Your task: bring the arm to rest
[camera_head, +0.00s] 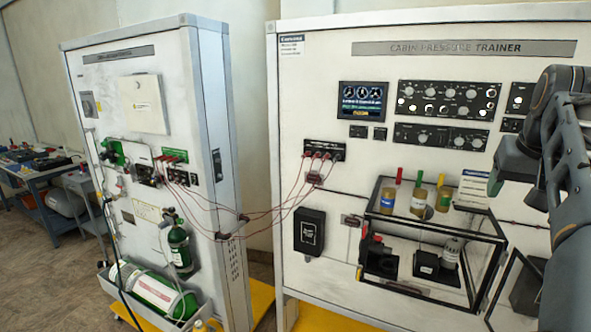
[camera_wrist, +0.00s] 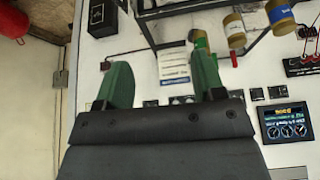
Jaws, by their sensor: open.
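My arm (camera_head: 572,150) stands at the right edge of the head view, in front of the cabin pressure trainer panel (camera_head: 400,65). My gripper (camera_wrist: 162,82) shows in the wrist view with its two green fingers spread wide apart. Nothing is between the fingers. A green fingertip also shows in the head view (camera_head: 495,183), just below the arm's dark wrist. In the wrist view the panel appears upside down beyond the fingers, with a white label (camera_wrist: 175,66) between them.
A glass-sided case (camera_head: 435,222) on the panel carries several capped jars (camera_head: 419,199). Red cables (camera_head: 270,212) run to the left oxygen panel (camera_head: 150,60). Green cylinders (camera_head: 150,292) sit low on it. A cluttered table (camera_head: 40,165) stands far left. Floor shows at lower left.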

